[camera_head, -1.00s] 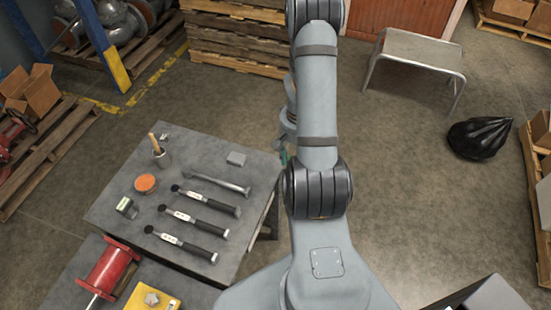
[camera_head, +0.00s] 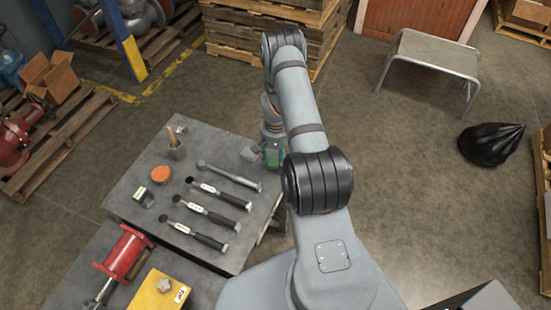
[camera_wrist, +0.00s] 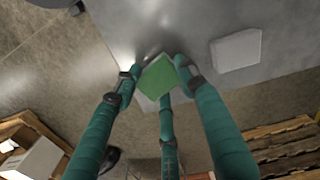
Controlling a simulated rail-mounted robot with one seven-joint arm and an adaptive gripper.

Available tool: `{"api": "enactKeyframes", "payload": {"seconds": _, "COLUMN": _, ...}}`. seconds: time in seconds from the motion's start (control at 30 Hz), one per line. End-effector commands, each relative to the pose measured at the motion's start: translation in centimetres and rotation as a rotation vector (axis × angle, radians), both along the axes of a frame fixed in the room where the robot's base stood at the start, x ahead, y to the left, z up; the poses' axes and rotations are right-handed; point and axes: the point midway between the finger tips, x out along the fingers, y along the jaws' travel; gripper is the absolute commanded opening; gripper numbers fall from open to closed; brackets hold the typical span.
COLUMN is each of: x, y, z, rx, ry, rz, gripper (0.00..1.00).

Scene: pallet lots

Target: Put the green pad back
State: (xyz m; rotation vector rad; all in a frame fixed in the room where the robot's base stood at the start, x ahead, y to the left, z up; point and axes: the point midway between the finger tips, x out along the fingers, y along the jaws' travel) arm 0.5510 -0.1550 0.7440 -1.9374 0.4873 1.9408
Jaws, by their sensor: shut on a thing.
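The green pad (camera_wrist: 157,79) is a small, flat square between the fingertips of my gripper (camera_wrist: 158,72) in the wrist view. My gripper has three teal fingers, shut on the pad. In the head view, my gripper (camera_head: 273,157) is by the right edge of the grey table (camera_head: 150,207), partly hidden by my arm. The pad cannot be told apart from the teal fingers there. In the wrist view the pad is over the table near its edge. I cannot tell whether it touches the top.
A light grey block (camera_wrist: 236,50) lies on the table beside the pad, also in the head view (camera_head: 250,154). A metal bench (camera_head: 432,54) stands on the floor.

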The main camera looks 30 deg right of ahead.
Motion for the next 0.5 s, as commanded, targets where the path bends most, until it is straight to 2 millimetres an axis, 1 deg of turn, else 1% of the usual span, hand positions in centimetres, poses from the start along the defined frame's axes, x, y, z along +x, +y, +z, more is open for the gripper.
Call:
{"api": "enactKeyframes", "payload": {"seconds": 0.1, "x": 0.0, "y": -0.01, "z": -0.6, "rx": 0.0, "ry": -0.001, "rz": 0.0, "gripper": 0.2}}
{"api": "enactKeyframes", "payload": {"seconds": 0.33, "x": 0.01, "y": -0.04, "z": -0.68, "rx": 0.0, "ry": -0.001, "rz": 0.0, "gripper": 0.2}}
{"api": "enactKeyframes", "payload": {"seconds": 0.47, "x": 0.0, "y": -0.04, "z": -1.12, "rx": 0.0, "ry": -0.001, "rz": 0.0, "gripper": 0.2}}
{"api": "enactKeyframes", "payload": {"seconds": 0.5, "x": 0.0, "y": -0.04, "z": -1.03, "rx": 0.0, "ry": -0.001, "rz": 0.0, "gripper": 0.42}}
